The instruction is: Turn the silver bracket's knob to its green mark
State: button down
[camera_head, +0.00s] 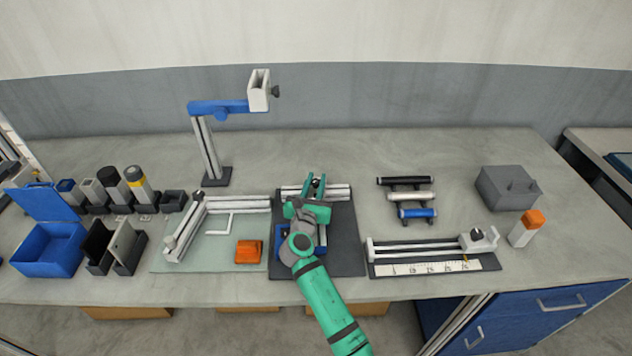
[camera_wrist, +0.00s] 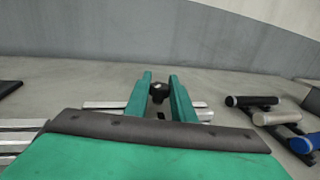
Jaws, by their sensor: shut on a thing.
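My gripper (camera_head: 316,184) reaches over the dark mat (camera_head: 345,258) in the middle of the bench. In the wrist view its green fingers (camera_wrist: 160,82) are shut on a small dark knob (camera_wrist: 158,94). Silver bars (camera_head: 338,193) lie crosswise behind and beside the fingertips; they also show in the wrist view (camera_wrist: 104,104). I take these bars for the silver bracket, but my gripper hides most of its middle. No green mark can be made out. My gripper and arm also partly cover a blue part (camera_head: 321,250) on the mat.
A blue-armed stand (camera_head: 210,150) with a white block stands behind left. A pale mat (camera_head: 225,255) with silver rails and an orange block lies left. Coloured rollers (camera_head: 412,197), a scale slide (camera_head: 430,267) and a grey box (camera_head: 508,188) are right.

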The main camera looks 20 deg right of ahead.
aim_at(316, 180)
jog(key=c, duration=1.5)
grip_release()
jog(key=shift+r, duration=0.1)
jog(key=shift+r, duration=0.25)
notch_tip(316, 180, up, 2)
jog(key=shift+r, duration=0.2)
jog(key=s+a+r, duration=0.1)
jog(key=s+r, duration=0.2)
jog(key=s, duration=0.1)
jog(key=s+a+r, duration=0.1)
jog(key=s+r, duration=0.2)
jog(key=s, duration=0.2)
jog(key=s+a+r, duration=0.2)
jog(key=s+r, duration=0.2)
jog(key=shift+s, duration=0.25)
